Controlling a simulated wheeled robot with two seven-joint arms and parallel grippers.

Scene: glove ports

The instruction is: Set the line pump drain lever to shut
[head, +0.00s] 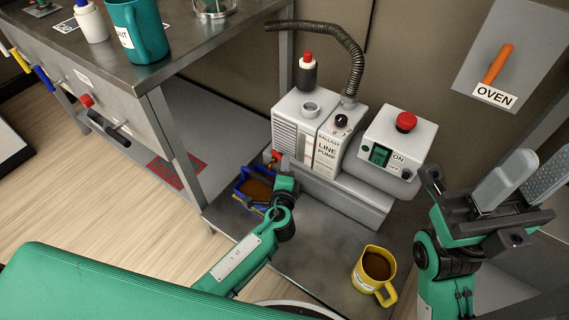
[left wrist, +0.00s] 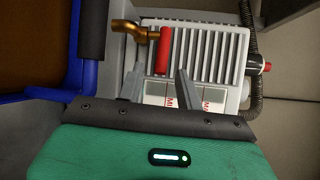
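The line pump (head: 320,140) is a light grey unit on the low metal shelf. Its drain lever has a red handle (head: 276,155), partly hidden beside my left gripper (head: 284,172). In the left wrist view the red handle (left wrist: 164,50) lies beside the ribbed pump housing (left wrist: 205,50), joined to a brass drain fitting (left wrist: 128,27). My left gripper (left wrist: 159,82) is open, its two fingers apart. The red handle lies just ahead of the gap between them, and I cannot tell whether they touch it. My right gripper (head: 518,188) is open and empty at the right, far from the lever.
A blue tray (head: 240,190) with brown liquid sits under the drain, beside my left gripper. A yellow jug (head: 373,272) stands at the front of the shelf. A switch box with a red button (head: 406,121) adjoins the pump. A steel bench (head: 140,85) stands left.

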